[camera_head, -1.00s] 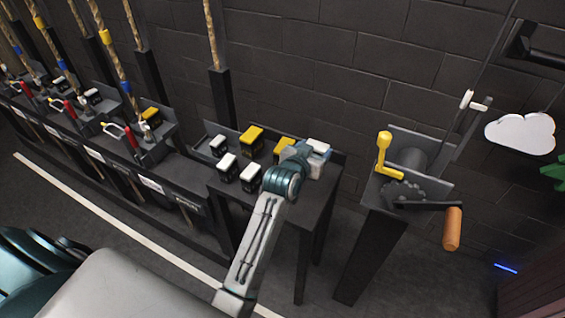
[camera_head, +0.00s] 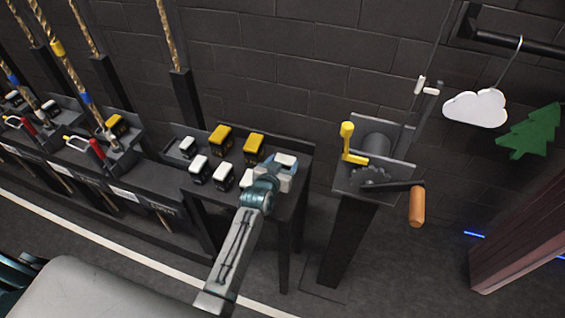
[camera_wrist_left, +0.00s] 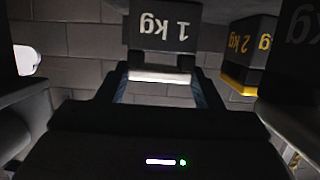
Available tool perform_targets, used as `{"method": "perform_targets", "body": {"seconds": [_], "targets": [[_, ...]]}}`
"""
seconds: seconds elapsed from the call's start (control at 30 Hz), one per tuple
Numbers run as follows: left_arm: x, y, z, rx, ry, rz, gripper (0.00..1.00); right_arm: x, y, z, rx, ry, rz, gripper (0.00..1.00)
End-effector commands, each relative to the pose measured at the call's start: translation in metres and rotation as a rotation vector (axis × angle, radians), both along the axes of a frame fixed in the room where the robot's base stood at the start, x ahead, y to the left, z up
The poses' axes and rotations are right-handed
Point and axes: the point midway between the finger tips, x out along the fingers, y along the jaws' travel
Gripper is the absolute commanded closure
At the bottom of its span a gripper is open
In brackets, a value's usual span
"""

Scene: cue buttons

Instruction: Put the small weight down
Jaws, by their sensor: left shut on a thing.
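My left gripper (camera_head: 281,172) is at the right end of a dark bench (camera_head: 291,215). It is shut on a small black weight with a white top (camera_head: 286,159). In the left wrist view this weight (camera_wrist_left: 163,32) reads "1 kg", appears upside down, and sits between the two fingers. I cannot tell whether its base touches the bench. My right gripper is not in view.
Beside it on the bench stand several white-topped weights (camera_head: 199,168) and two yellow-topped ones (camera_head: 253,146); a 2 kg weight (camera_wrist_left: 245,55) shows close by in the wrist view. A winch with an orange handle (camera_head: 416,207) stands to the right on a post.

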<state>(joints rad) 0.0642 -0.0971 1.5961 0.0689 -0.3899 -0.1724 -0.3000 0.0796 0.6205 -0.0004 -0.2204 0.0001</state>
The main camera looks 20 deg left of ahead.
Motion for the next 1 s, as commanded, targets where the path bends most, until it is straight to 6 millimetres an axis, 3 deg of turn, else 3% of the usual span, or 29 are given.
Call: {"method": "perform_targets", "body": {"seconds": [0.3, 0.33, 0.4, 0.77, 1.0], "targets": [[0.001, 0.000, 0.001, 0.000, -0.007, 0.000, 0.98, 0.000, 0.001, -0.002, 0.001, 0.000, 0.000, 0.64], [0.000, 0.000, -0.002, 0.000, 0.000, 0.000, 0.34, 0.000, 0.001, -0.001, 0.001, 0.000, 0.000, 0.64], [0.000, 0.000, -0.002, 0.000, 0.000, 0.000, 0.20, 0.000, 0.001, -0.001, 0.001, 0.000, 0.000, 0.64], [-0.001, 0.000, 0.001, 0.000, 0.000, 0.000, 0.18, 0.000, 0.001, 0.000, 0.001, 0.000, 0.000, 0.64], [-0.033, 0.002, 0.007, -0.002, 0.001, 0.001, 0.18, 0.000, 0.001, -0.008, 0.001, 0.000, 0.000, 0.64]]}}
